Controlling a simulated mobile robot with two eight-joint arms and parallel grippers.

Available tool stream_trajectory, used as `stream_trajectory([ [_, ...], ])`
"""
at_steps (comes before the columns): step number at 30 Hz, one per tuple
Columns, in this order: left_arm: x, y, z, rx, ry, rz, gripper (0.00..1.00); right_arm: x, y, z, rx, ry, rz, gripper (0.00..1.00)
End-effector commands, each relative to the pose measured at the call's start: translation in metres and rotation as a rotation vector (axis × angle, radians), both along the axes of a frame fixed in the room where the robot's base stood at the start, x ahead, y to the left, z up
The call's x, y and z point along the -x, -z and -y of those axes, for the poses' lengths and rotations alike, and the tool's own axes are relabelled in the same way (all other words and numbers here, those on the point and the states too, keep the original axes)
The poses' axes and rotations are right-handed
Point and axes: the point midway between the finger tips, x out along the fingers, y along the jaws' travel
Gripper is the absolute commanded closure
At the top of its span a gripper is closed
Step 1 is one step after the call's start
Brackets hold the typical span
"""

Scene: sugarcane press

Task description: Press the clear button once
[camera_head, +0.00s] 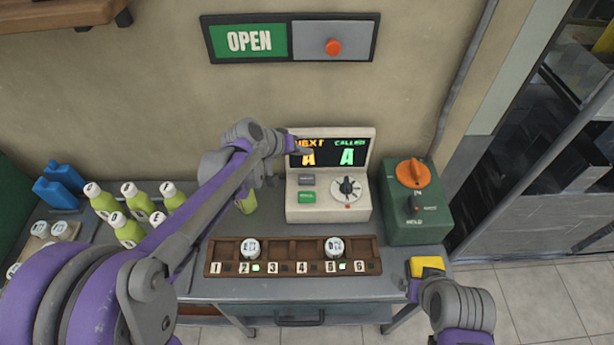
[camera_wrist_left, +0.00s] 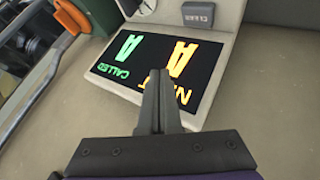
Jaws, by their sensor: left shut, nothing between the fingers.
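The white console (camera_head: 330,205) stands on the counter against the wall, with a dark display (camera_head: 329,160) reading NEXT A and CALLED A. Its grey clear button (camera_head: 307,180) is on the front panel above a green button (camera_head: 307,196). In the left wrist view the clear button (camera_wrist_left: 198,15), lettered CLEAR, is at the top edge. My left gripper (camera_head: 300,150) is shut and empty, in front of the display's left part; its closed fingers (camera_wrist_left: 158,78) cover part of the NEXT text. My right gripper (camera_head: 425,285) is low at the counter's right front; its fingers are not clear.
A dial (camera_head: 346,190) is right of the buttons. A green box (camera_head: 414,205) with an orange knob stands at right. A numbered wooden rack (camera_head: 292,257) lies in front. Green bottles (camera_head: 136,200) are at left. A yellow block (camera_head: 427,266) is by my right gripper.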

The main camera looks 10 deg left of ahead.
Motion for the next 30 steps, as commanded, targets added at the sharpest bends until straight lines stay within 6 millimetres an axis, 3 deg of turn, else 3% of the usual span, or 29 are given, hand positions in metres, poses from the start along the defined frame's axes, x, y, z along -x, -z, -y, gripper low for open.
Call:
stream_trajectory([
  [8,0.001,0.015,0.0,0.0,0.0,-0.002,1.0,0.004,0.011,0.0,0.0,0.0,-0.009,0.08],
  [22,0.001,0.078,0.0,0.0,0.0,-0.002,1.0,0.02,0.059,0.0,0.0,0.0,-0.038,0.08],
  [30,0.0,0.088,0.0,0.0,0.0,0.0,1.0,0.022,0.067,0.0,0.0,0.0,-0.041,0.08],
])
